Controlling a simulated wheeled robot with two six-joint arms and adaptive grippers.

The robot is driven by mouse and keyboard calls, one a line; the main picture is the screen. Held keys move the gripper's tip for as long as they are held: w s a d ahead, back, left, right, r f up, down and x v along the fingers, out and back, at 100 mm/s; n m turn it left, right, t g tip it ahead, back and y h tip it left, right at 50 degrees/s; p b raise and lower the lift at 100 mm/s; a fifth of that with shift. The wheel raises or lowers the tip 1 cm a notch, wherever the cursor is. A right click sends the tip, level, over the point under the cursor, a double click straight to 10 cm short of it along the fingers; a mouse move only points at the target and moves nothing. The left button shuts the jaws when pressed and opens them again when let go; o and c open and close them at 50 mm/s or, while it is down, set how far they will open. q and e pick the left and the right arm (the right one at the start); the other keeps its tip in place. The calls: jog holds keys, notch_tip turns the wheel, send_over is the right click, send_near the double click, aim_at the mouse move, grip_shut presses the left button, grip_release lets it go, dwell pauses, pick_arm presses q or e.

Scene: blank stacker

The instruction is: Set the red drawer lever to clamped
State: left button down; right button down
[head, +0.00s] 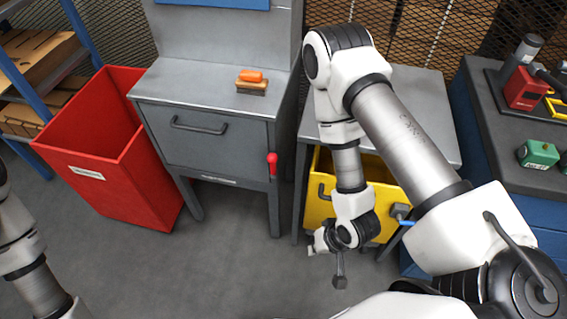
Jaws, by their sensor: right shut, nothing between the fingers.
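The red lever (272,163) is on the right front edge of the grey drawer cabinet (205,88), beside the drawer front. It looks roughly vertical. The grey drawer (205,142) has a dark bar handle (199,126) and looks closed. My right gripper (340,281) points down, shut and empty. In the picture it is below and to the right of the lever, clear of it, in front of the yellow drawer. My left arm shows at the left edge, but its gripper is out of the picture.
A brush with an orange top (250,79) lies on the cabinet top. A red bin (105,163) stands to the left. The floor (180,265) in front is clear.

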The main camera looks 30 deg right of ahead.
jog(key=w+m+t+y+b, duration=0.3)
jog(key=w+m+t+b, duration=0.25)
jog(key=w+b, duration=0.45)
jog(key=m+t+b, duration=0.5)
jog(key=t+b, duration=0.3)
jog(key=b, duration=0.4)
send_near(273, 166)
jog(key=shift+n, duration=0.25)
jog(key=s+d+r, duration=0.2)
jog(key=d+r, duration=0.1)
jog(key=shift+s+d, duration=0.2)
jog(key=b+x, duration=0.6)
jog(key=x, duration=0.4)
